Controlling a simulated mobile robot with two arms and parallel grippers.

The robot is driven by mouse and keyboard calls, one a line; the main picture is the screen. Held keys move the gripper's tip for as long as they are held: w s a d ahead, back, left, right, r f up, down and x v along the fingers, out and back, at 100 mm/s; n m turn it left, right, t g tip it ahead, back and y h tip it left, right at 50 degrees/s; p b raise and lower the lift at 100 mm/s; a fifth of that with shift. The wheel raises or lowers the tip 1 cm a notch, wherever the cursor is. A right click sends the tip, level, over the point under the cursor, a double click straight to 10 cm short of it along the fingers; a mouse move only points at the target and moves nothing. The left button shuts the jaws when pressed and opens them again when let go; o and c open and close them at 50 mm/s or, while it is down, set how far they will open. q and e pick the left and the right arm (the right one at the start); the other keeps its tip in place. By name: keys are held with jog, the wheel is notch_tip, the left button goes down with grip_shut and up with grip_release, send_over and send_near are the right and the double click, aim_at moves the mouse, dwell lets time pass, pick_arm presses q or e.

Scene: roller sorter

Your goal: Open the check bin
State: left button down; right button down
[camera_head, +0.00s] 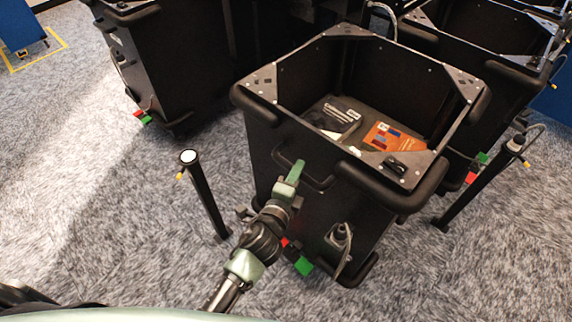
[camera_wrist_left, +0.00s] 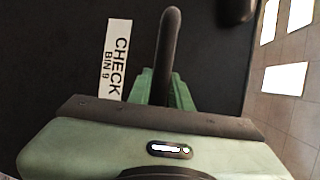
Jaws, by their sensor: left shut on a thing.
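The check bin (camera_head: 385,235) is a black open-topped bin with rounded bumpers, in the middle of the head view. My left gripper (camera_head: 292,175) is at the bin's near wall, shut on a dark bar handle (camera_head: 312,183). In the left wrist view, the handle (camera_wrist_left: 169,50) stands between the green fingers, beside a white label (camera_wrist_left: 116,58) reading "CHECK BIN 9". My right gripper is not in view.
Other black bins stand at the back left (camera_head: 185,65) and back right (camera_head: 475,60). A thin black post (camera_head: 205,195) stands left of the check bin, another post (camera_head: 480,185) right of it. Red and green pedals show low on the bins.

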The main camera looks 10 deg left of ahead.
pick_arm(q)
jog(key=shift+s+d, duration=0.35)
jog(key=shift+d, duration=0.2)
jog(key=shift+s+d, duration=0.35)
jog(key=shift+d, duration=0.2)
jog(key=c, duration=1.3)
grip_release()
jog(key=b+v, duration=0.1)
jog(key=v, duration=0.6)
jog(key=shift+s, duration=0.4)
